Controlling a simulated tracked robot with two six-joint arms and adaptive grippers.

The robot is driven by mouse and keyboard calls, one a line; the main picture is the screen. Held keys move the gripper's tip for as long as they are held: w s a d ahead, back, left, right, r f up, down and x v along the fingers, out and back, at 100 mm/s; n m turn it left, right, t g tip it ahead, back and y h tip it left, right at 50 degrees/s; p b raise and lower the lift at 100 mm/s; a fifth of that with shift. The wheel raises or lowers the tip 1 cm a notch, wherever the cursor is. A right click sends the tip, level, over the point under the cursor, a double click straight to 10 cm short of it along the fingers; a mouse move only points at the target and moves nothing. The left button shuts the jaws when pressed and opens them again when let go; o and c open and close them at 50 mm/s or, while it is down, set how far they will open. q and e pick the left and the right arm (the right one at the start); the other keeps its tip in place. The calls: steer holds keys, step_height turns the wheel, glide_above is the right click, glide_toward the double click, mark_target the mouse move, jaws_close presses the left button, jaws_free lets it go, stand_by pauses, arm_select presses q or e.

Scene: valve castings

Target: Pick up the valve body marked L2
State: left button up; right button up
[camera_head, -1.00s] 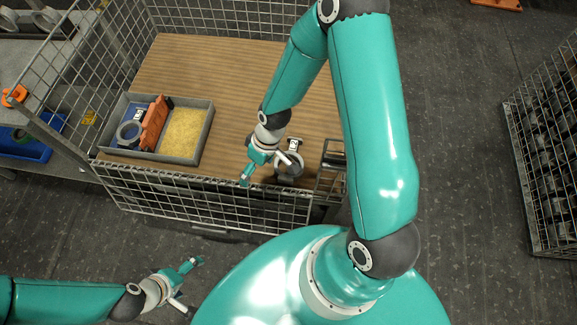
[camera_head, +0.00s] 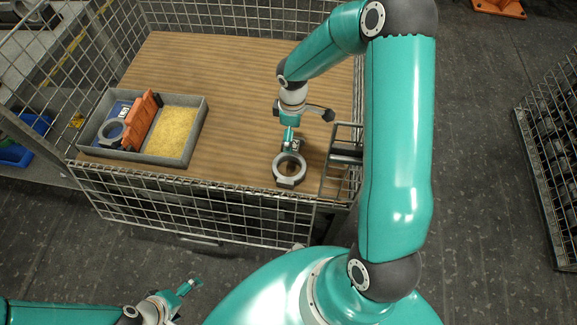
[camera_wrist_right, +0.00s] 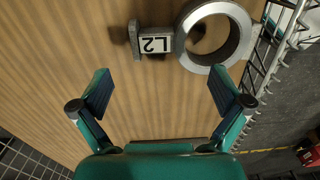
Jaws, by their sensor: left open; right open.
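The valve body marked L2 (camera_head: 289,182) is a grey metal ring with a short neck, lying on the wooden floor of the mesh crate near its front side. In the right wrist view its ring (camera_wrist_right: 187,60) is at the top, and the white L2 label (camera_wrist_right: 155,45) on the neck reads upside down. My right gripper (camera_head: 300,128) is beside the neck end, open and empty. In the wrist view its spread fingers (camera_wrist_right: 162,88) are below the label, apart from the casting. My left gripper (camera_head: 185,300) is open and empty at the lower left, outside the crate.
A grey tray (camera_head: 203,125) at left in the crate holds another ring casting (camera_head: 112,131), an orange divider (camera_head: 146,117) and yellow granules (camera_head: 176,130). A metal rack (camera_head: 343,160) stands just right of the casting. The mesh front wall (camera_head: 200,205) is close. The board's middle is clear.

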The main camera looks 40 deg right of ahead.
mark_target(294, 146)
step_height(294, 146, down, 2)
steer(key=shift+f, duration=0.1)
steer(key=f, duration=0.1)
steer(key=f+b, duration=0.1)
steer(key=f, duration=0.2)
steer(key=shift+s+d+b, duration=0.3)
steer(key=shift+s, duration=0.05)
steer(key=shift+f, duration=0.5)
steer(key=shift+r, duration=0.1)
steer(key=c, duration=1.8)
steer(key=shift+w, duration=0.1)
steer(key=shift+c, duration=0.4)
steer(key=shift+r, duration=0.15)
